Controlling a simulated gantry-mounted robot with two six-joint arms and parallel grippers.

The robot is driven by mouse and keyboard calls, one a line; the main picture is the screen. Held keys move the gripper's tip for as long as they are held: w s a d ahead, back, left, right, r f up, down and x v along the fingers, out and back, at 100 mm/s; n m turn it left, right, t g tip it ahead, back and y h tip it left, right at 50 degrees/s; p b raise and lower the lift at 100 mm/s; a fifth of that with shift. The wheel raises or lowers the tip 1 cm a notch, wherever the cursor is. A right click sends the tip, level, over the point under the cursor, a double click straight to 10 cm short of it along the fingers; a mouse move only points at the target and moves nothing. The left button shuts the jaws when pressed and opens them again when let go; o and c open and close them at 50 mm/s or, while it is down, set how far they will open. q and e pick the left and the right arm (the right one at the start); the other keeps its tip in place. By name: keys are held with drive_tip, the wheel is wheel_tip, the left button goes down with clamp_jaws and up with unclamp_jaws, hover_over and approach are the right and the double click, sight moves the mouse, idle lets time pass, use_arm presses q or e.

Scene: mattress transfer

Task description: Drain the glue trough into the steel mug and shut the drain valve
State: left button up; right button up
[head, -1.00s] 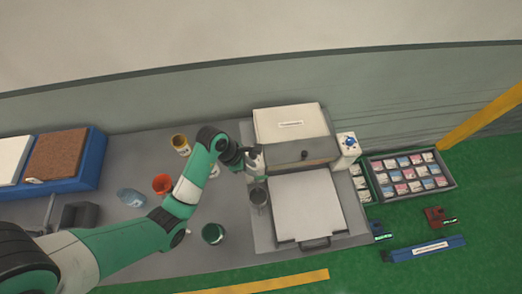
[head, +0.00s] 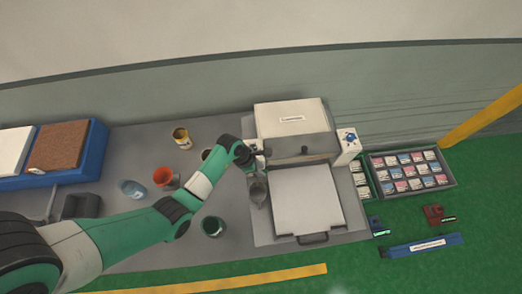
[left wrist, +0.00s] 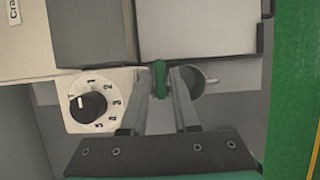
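The glue machine (head: 292,118) stands at the back right of the bench, with a grey front section (head: 300,150); I cannot see glue inside it. A small green valve handle (left wrist: 159,78) sticks out from its side in the left wrist view. My left gripper (left wrist: 161,72) has one finger on each side of this handle; I cannot tell whether they touch it. The steel mug (head: 257,193) stands beside the white plate, below the gripper. It also shows in the left wrist view (left wrist: 188,80), partly behind the right finger. My right gripper is out of view.
A numbered dial panel (left wrist: 85,103) sits beside the valve. A red cup (head: 166,179), a yellow can (head: 181,138), a clear bottle (head: 132,189) and a dark green cup (head: 213,227) stand on the bench. A white plate (head: 307,200) lies right of the mug.

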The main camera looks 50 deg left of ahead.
use_arm(q)
drive_tip(key=shift+w+d+f, duration=0.1)
drive_tip(key=shift+f, duration=0.15)
clamp_jaws()
